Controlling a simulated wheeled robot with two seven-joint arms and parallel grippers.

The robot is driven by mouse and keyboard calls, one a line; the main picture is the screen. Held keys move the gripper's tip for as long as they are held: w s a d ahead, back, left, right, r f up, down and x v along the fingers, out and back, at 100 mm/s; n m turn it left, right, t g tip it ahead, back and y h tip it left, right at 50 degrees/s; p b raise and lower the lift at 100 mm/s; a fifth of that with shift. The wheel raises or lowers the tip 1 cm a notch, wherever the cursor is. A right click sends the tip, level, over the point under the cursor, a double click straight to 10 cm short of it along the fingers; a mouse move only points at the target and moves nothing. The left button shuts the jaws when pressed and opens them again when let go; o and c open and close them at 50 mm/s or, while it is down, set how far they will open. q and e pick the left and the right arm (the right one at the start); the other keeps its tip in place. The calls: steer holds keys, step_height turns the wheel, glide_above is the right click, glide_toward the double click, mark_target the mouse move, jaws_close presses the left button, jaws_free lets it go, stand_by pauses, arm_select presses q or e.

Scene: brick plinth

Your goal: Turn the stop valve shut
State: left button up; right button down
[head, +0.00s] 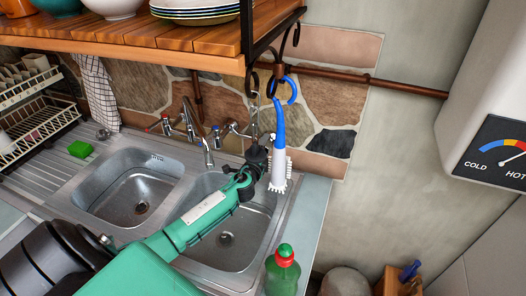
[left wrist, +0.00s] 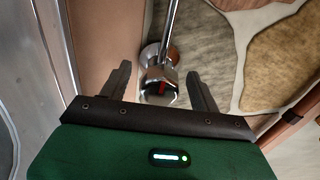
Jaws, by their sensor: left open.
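In the left wrist view, a chrome fitting (left wrist: 160,88) with a red mark on its end stands on a chrome stem near the stone wall. It looks like a valve or tap handle; I cannot tell whether it is the stop valve. My left gripper (left wrist: 158,72) is open, with one finger on each side of the fitting, apart from it. In the head view, my left gripper (head: 256,160) hovers over the right sink basin by the back wall. It hides part of the chrome taps there. My right gripper is in neither view.
A blue-handled brush (head: 278,150) hangs from a hook just right of my gripper. A wooden shelf (head: 150,35) with dishes is above. A green bottle (head: 282,272) stands at the front right. A copper pipe (head: 400,86) runs along the wall to a white heater (head: 480,80).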

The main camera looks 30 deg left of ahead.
arm_select(q)
steer(key=shift+s+d+f, duration=0.1)
steer(key=shift+s+d, duration=0.05)
steer(key=shift+s, duration=0.35)
steer(key=b+v, duration=0.3)
steer(key=v, duration=0.9)
steer(key=shift+s, duration=0.4)
